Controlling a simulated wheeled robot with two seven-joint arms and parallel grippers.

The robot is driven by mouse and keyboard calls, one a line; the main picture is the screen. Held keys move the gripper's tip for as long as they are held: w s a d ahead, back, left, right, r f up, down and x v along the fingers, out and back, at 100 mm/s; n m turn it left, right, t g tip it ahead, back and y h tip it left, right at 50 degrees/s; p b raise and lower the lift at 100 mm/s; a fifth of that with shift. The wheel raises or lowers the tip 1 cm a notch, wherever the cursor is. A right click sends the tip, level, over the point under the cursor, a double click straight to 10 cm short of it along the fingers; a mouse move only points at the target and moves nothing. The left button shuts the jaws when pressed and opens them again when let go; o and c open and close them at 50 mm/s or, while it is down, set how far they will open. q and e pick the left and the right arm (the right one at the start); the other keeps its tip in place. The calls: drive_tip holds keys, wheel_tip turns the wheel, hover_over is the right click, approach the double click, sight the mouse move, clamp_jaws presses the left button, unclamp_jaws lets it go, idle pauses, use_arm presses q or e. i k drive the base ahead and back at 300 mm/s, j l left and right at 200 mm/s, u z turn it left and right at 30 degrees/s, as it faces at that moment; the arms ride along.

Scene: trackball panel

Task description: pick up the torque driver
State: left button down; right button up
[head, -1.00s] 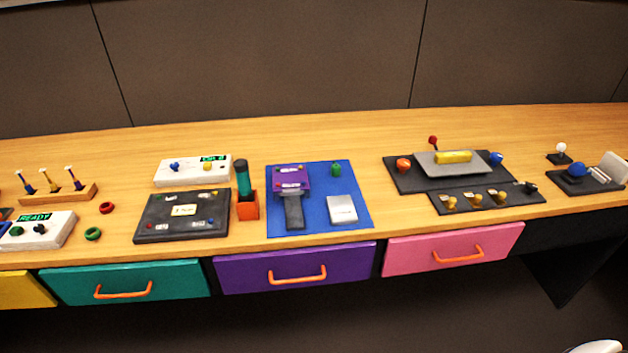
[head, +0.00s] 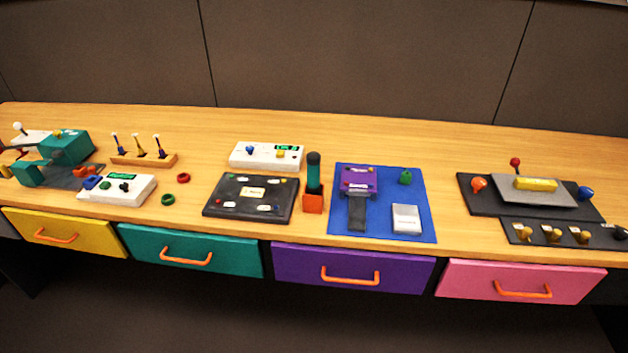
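What looks like the torque driver (head: 314,175) stands upright in a small orange holder (head: 313,203) near the middle of the bench. It has a teal handle with a dark top; its lower end is hidden in the holder. It stands between a black panel on its left and a blue mat on its right. Neither of my grippers shows in the head view.
The black panel (head: 228,205) and the blue mat (head: 383,226) flank the holder closely. A white box (head: 262,163) lies behind left. Drawers, including a purple one (head: 355,275), line the bench front. The wood behind the mat is clear.

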sight(313, 158)
drive_tip(key=i+z, duration=0.25)
drive_tip(key=i, duration=0.8)
drive_tip(key=k+l, duration=0.25)
drive_tip(key=l+u, duration=0.05)
drive_tip(key=l, duration=0.05)
